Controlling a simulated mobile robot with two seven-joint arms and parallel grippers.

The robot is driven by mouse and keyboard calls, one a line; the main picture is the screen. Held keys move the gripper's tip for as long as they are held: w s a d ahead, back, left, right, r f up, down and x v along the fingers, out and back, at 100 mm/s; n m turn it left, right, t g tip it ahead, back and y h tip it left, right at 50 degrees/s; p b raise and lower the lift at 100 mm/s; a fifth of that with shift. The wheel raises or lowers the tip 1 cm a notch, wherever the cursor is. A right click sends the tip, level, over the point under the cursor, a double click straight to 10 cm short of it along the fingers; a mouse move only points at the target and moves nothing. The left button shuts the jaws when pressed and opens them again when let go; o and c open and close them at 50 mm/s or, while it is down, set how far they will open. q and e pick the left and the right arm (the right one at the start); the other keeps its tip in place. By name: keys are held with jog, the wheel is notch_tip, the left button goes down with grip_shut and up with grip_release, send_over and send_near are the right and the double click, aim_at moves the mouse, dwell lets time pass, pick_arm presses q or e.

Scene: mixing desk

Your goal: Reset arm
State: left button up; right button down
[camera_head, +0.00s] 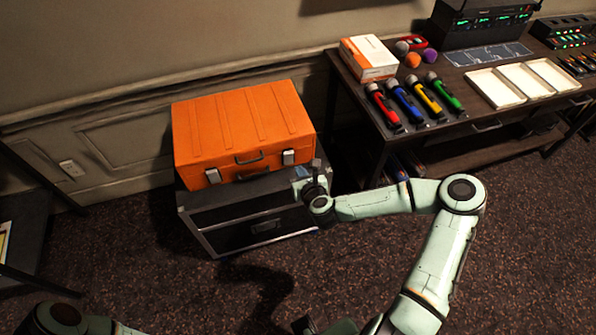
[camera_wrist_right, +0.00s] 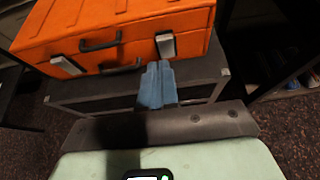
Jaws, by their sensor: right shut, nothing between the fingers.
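My right gripper (camera_head: 308,183) is shut and empty. In the head view it is at the right front of the orange case (camera_head: 240,128), over the front corner of the black case (camera_head: 250,222). In the right wrist view its blue fingers (camera_wrist_right: 157,85) are together, in front of the orange case (camera_wrist_right: 115,30) near its right latch. I cannot tell whether they touch either case. Part of my left arm shows at the bottom left of the head view, but its gripper is not seen.
To the right stands a desk (camera_head: 465,140) with several coloured microphones (camera_head: 408,104), a white and orange box (camera_head: 368,58), a white three-part tray (camera_head: 523,82) and audio gear (camera_head: 485,25). Another dark table edge (camera_head: 30,240) is at the far left. The carpet in front is clear.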

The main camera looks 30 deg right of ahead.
jog(key=shift+s+r, duration=0.15)
jog(key=shift+s, duration=0.05)
jog(key=shift+a, duration=0.1)
dwell(0.4)
jog(key=s+a+f+n+g+y, duration=0.3)
jog(key=s+a+f+n+y, duration=0.1)
jog(key=s+a+f+n, duration=0.45)
jog(key=s+a+f+n+g+y, duration=0.3)
jog(key=s+a+f+n, duration=0.2)
jog(key=a+f+n, duration=0.5)
jog(key=s+d+f+n+g, duration=0.1)
jog(key=s+f+n+g, duration=0.1)
jog(key=s+n, duration=0.6)
jog(key=s+d+f+n+g, duration=0.1)
jog(key=s+f+n+g, duration=0.2)
jog(key=s+n+g, duration=0.2)
jog(key=s+n, duration=0.3)
jog(key=s, duration=0.1)
jog(key=shift+d, duration=0.15)
jog(key=shift+s, duration=0.1)
